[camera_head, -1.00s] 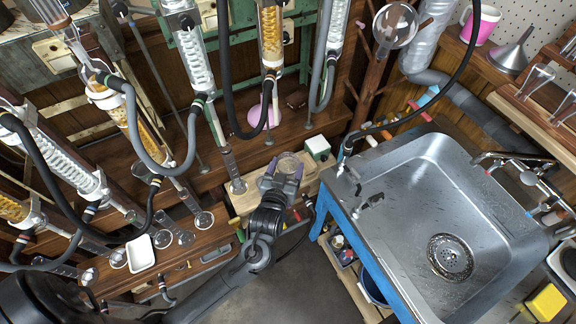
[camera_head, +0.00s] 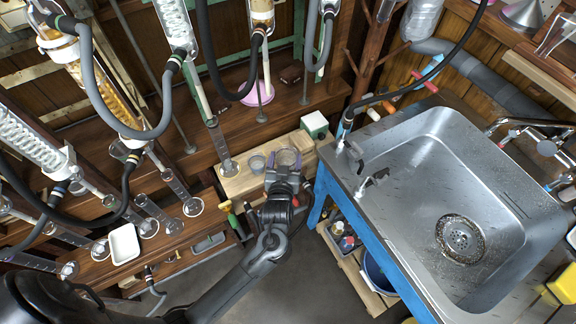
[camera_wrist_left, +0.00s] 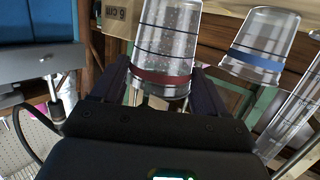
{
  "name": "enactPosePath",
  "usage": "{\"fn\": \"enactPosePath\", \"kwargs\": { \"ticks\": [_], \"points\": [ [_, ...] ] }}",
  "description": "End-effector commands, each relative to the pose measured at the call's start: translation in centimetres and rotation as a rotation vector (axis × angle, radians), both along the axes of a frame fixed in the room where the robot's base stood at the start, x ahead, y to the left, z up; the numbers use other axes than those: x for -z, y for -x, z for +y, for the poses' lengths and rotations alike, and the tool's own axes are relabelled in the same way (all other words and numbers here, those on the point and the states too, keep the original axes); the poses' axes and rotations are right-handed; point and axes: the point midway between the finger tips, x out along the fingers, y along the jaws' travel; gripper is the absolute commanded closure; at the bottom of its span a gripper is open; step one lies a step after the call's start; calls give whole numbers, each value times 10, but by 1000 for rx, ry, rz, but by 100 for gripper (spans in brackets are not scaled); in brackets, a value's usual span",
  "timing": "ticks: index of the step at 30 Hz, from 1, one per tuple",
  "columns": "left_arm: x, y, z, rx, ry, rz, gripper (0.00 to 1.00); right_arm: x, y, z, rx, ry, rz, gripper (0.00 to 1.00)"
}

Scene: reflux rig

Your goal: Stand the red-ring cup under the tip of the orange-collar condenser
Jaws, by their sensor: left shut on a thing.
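The red-ring cup, a clear graduated cup with a dark red band, is between the fingers of my left gripper (camera_head: 284,180). It shows in the head view (camera_head: 287,158) and in the left wrist view (camera_wrist_left: 163,45). The gripper is shut on it; whether its base touches the wooden block below, I cannot tell. Several glass condensers hang on the left and at the top; one with an amber coil (camera_head: 100,85) hangs at the left. Their collars are small or cut off, so I cannot tell which is the orange one. My right gripper is not in view.
A blue-ring cup (camera_wrist_left: 258,45) stands close beside the held cup, also in the head view (camera_head: 257,164). A pale wooden block (camera_head: 238,183) lies below. Glass cylinders (camera_head: 192,206), a white tray (camera_head: 124,245), dark hoses and a metal sink (camera_head: 420,180) surround the arm.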

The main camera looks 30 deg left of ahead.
Motion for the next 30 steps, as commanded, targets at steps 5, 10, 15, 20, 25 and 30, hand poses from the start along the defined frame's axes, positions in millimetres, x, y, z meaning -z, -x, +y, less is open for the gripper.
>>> {"fn": "enactPosePath", "kwargs": {
  "ticks": [5,10,15,20,25,30],
  "points": [
    [2,-12,23,0,-2,-2,58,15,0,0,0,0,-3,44],
    [3,-23,44,0,-2,-2,58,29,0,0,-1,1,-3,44],
    [2,-32,62,1,-2,-1,58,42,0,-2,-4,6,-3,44],
    [1,-39,75,2,0,-1,58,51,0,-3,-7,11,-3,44],
    [0,-44,84,1,0,0,58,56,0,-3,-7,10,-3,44],
    [3,-43,83,1,0,2,58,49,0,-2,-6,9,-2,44]
  ]
}}
